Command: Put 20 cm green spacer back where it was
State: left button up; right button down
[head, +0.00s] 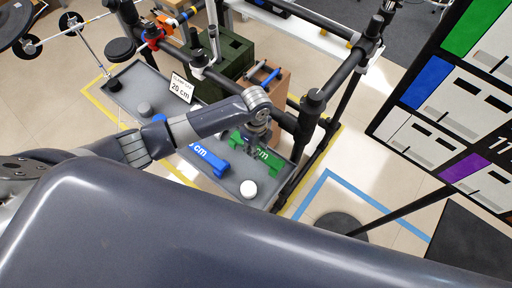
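The green spacer (270,159) lies in the right part of a long grey tray (226,183), with white "cm" lettering partly showing on it. My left arm comes in from the left, and its gripper (256,146) points down at the middle of the green spacer. The fingers are small and dark against it; I cannot tell whether they are closed on it or whether it is lifted. A blue spacer (210,159) marked "cm" lies to its left, partly hidden by my arm. My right gripper is out of view.
A white sign (181,90) reads "CLAMP GAP 20 cm" behind the tray. A black tube frame (311,108) stands close right of the gripper. A green crate (228,54) and brown box (267,87) stand behind.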

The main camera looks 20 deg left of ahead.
pick_arm(q)
jog(key=shift+f, duration=0.65)
jog(key=shift+f, duration=0.2)
jog(key=o, duration=1)
jog(key=shift+c, duration=0.2)
jog(key=shift+o, duration=0.5)
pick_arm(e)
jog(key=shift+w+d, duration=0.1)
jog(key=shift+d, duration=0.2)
pick_arm(q)
jog(key=shift+r, duration=0.1)
